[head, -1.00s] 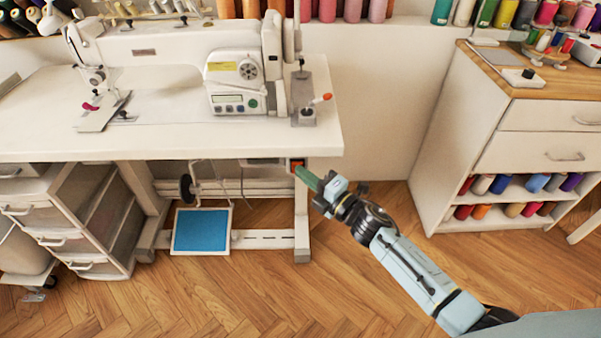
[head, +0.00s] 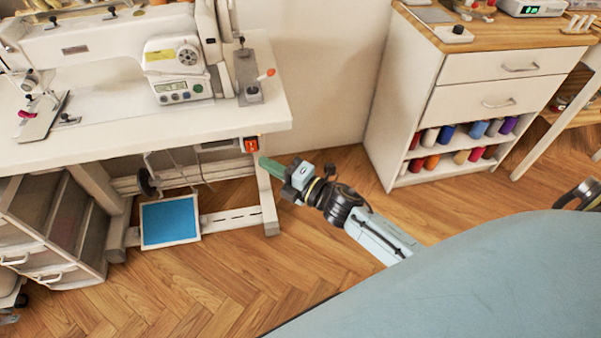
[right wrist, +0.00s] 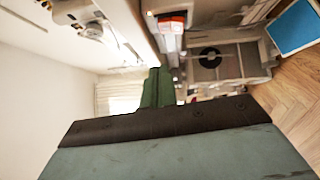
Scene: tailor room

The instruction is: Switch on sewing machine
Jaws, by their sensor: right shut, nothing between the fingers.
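The white sewing machine (head: 120,62) stands on its white table (head: 215,125) at the left of the head view. A red-orange switch (head: 251,145) sits under the table's right front edge; it also shows in the right wrist view (right wrist: 172,17). My right gripper (head: 264,163) is shut and empty, with its green fingers pointing left, just below and right of the switch. A small gap shows between the fingertips and the switch. In the right wrist view the green fingers (right wrist: 158,88) point ahead, below the switch. My left gripper is not in view.
A blue-topped foot pedal (head: 171,222) lies under the table. A table leg (head: 267,200) stands close beside my right fingertips. A white drawer cabinet (head: 400,110) with thread spools stands to the right. The wooden floor between is clear.

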